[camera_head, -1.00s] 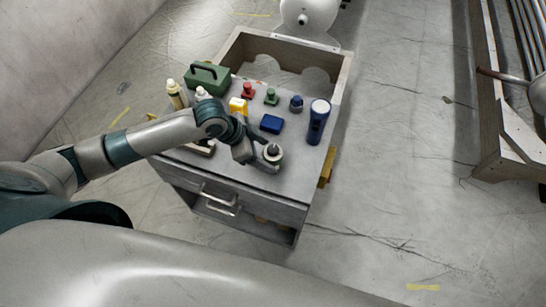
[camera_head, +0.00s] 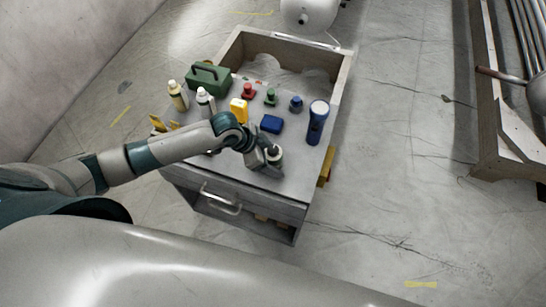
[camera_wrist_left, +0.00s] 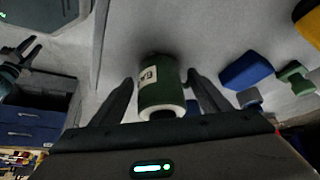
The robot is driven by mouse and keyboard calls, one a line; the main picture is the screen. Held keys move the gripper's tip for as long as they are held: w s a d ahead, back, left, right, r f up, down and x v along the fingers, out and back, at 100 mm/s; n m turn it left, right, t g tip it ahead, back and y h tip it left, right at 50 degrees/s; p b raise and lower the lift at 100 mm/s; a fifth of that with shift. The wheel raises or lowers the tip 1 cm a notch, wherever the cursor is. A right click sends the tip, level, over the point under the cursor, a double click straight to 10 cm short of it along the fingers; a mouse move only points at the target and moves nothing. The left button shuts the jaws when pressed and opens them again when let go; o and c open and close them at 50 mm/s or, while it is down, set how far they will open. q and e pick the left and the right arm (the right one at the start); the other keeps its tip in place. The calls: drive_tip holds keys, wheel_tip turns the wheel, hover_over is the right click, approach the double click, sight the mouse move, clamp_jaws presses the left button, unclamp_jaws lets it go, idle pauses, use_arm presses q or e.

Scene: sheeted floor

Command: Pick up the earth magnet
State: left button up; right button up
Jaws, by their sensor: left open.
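The earth magnet appears to be a dark green cylinder (camera_wrist_left: 160,92) with a white end rim and a pale label, partly readable as "Ea". In the left wrist view it sits between the two fingers of my left gripper (camera_wrist_left: 160,79), with a visible gap on each side. In the head view the same cylinder (camera_head: 276,152) is near the front right of the grey cabinet top, partly hidden by my left gripper (camera_head: 270,158). That gripper is open around it. My right gripper is not in view.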

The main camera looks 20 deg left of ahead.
sight(269, 150)
use_arm(q)
drive_tip(key=shift+c, duration=0.5)
drive_tip(key=c, duration=1.3)
drive_tip(key=shift+r, duration=0.1)
drive_tip(key=shift+r+b, duration=0.35)
drive_tip(key=shift+r, duration=0.45)
wheel_tip(269, 150, up, 2)
drive_tip(key=shift+d+r+b, duration=0.1)
drive_tip(key=shift+r+b, duration=0.15)
drive_tip(key=shift+b, duration=0.2)
drive_tip(key=s+d+r, duration=0.2)
drive_tip(key=s+d+r+b, duration=0.1)
drive_tip(key=s+d+r, duration=0.1)
drive_tip(key=s+d, duration=0.1)
drive_tip(key=s+d+r, duration=0.2)
drive_tip(key=s+d, duration=0.1)
drive_tip(key=shift+d+r+b, duration=0.15)
drive_tip(key=shift+r+b, duration=0.25)
